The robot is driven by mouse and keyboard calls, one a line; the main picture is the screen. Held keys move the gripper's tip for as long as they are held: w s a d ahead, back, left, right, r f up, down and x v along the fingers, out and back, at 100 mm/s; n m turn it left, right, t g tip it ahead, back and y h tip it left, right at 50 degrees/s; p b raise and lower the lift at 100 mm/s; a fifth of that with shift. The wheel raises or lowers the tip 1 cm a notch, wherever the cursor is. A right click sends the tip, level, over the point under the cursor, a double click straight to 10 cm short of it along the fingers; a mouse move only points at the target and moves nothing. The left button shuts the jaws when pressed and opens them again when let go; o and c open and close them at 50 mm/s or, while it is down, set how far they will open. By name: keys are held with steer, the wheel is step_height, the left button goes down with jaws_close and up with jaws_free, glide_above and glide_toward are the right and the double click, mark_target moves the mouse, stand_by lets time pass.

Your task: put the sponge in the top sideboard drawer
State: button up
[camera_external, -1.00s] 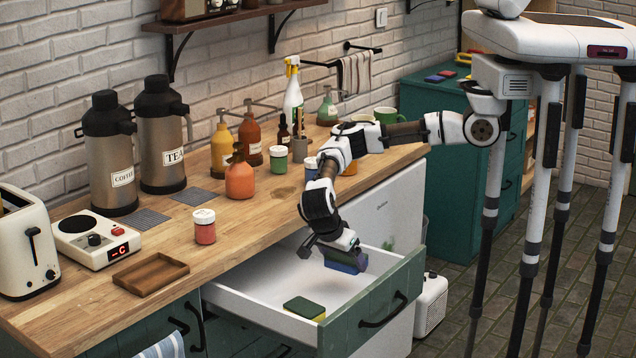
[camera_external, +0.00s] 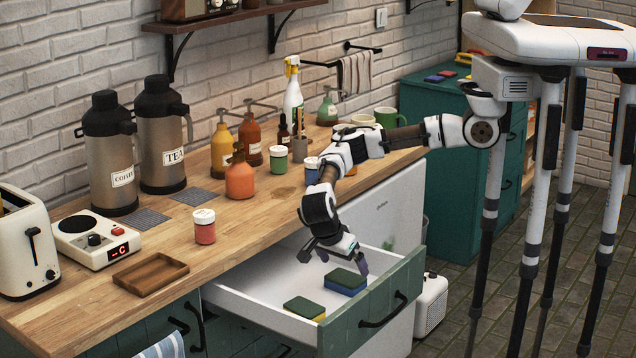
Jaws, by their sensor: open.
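A sponge with a dark green top and blue body (camera_external: 345,282) lies in the pulled-out drawer (camera_external: 243,296), toward its far right side. A second sponge, green on top and yellow below (camera_external: 304,308), lies in the same drawer near the front panel. My gripper (camera_external: 334,262) is open just above and behind the blue sponge, with its fingers apart and nothing between them. The drawer is white inside with a green front and a black handle (camera_external: 383,311).
A green cabinet (camera_external: 443,150) stands at the back right. The drawer's left part is clear.

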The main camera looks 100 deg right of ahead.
steer(key=shift+r, duration=0.3)
steer(key=b+v, duration=0.1)
steer(key=v, duration=1.1)
steer(key=shift+r, duration=0.3)
steer(key=shift+a, duration=0.15)
